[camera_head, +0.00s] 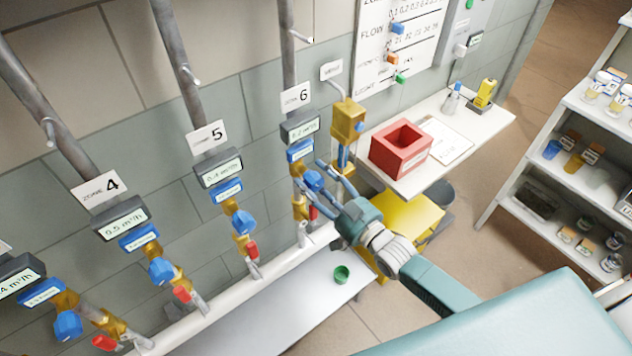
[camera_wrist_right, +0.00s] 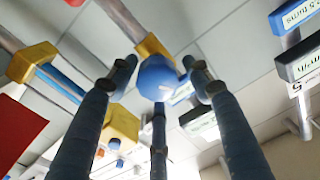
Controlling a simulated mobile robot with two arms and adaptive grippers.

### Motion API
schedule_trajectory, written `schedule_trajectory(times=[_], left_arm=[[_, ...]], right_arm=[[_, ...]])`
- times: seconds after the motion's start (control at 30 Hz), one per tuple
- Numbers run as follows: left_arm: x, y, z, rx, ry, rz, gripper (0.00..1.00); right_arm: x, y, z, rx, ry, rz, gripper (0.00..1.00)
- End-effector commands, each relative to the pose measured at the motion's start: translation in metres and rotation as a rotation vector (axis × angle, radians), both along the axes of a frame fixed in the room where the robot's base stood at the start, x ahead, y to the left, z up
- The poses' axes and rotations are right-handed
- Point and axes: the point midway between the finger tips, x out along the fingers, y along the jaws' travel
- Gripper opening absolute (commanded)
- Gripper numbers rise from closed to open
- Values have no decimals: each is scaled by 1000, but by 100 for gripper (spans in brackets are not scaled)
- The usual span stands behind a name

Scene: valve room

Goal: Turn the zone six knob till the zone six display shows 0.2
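The zone six sign (camera_head: 296,97) hangs above its grey display (camera_head: 300,129), whose small digits seem to read 0.2 m³/h. Below it is a blue label box (camera_head: 300,150) and the blue zone six knob (camera_head: 314,180) on a brass valve. My right gripper (camera_head: 322,184) reaches in from the right, its fingers spread around the knob. In the right wrist view the knob (camera_wrist_right: 158,78) sits between the fingertips of my gripper (camera_wrist_right: 160,85), with narrow gaps at its sides; no firm grip shows. My left gripper is not in view.
Zone five (camera_head: 208,137) and zone four (camera_head: 97,188) lines stand to the left with similar blue knobs and red levers. A brass box (camera_head: 347,120) is close right of the zone six line. A red box (camera_head: 400,149) stands on a white table. A green cup (camera_head: 341,274) is below.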

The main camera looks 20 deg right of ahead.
Motion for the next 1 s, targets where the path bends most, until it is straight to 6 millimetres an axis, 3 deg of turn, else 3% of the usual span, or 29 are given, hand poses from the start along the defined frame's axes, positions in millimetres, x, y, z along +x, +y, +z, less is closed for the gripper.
schedule_trajectory(times=[0.37, 0.8, 1.0], left_arm=[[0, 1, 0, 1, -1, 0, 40], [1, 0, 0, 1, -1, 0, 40], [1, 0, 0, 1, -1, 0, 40]], right_arm=[[-7, -2, -5, -4, 8, 0, 54], [-86, -33, -5, -5, 10, 1, 54], [-108, -42, -4, -4, 6, 0, 54]])
